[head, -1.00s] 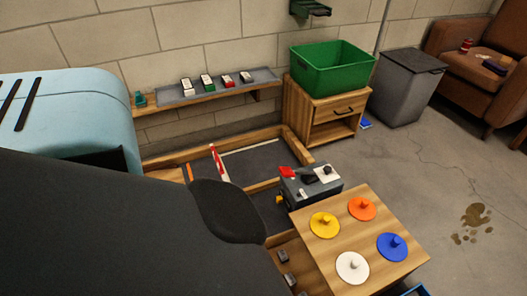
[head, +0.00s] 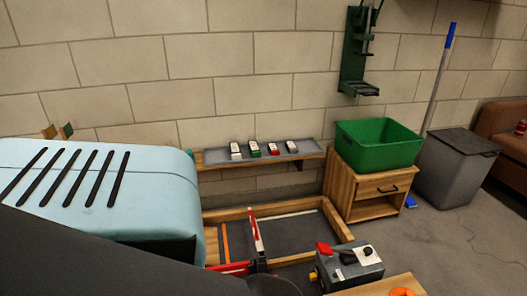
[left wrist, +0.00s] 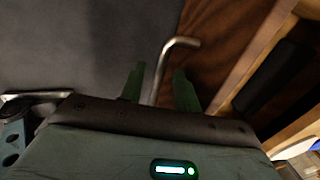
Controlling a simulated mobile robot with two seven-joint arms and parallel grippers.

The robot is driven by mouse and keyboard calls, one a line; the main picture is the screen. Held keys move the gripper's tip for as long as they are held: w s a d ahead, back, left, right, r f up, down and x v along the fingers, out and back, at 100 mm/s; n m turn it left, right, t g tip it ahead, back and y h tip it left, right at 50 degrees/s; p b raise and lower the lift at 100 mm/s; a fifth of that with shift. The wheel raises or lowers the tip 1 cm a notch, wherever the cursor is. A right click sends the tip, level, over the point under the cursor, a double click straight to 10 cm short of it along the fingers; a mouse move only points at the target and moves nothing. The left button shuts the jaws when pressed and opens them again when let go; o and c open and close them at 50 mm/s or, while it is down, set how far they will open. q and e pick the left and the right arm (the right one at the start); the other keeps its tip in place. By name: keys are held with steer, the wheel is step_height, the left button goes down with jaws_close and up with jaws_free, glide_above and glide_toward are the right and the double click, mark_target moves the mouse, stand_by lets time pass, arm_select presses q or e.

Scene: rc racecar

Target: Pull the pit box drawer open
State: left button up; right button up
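In the left wrist view, my left gripper (left wrist: 158,75) has two green fingers standing apart. A bent silver metal bar (left wrist: 183,42), shaped like a handle, runs down between them, and I see no finger closed on it. The bar lies in front of a grey surface and reddish-brown wood. I cannot tell whether it belongs to the pit box drawer. Neither gripper shows in the head view; a dark arm part of mine covers the lower left.
A green bin (head: 378,150) stands on the cabinet, beside a grey lidded bin (head: 452,170). A low wooden frame (head: 300,208) lies on the floor. A grey box (head: 355,272) and light blue bodywork (head: 105,185) are nearer. Floor is open at right.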

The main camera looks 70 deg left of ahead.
arm_select(q)
steer(key=shift+r, duration=0.1)
step_height(320, 180, up, 8)
steer(key=s+p, duration=0.1)
steer(key=p, duration=0.3)
steer(key=shift+s+f, duration=0.25)
stand_by(0.4)
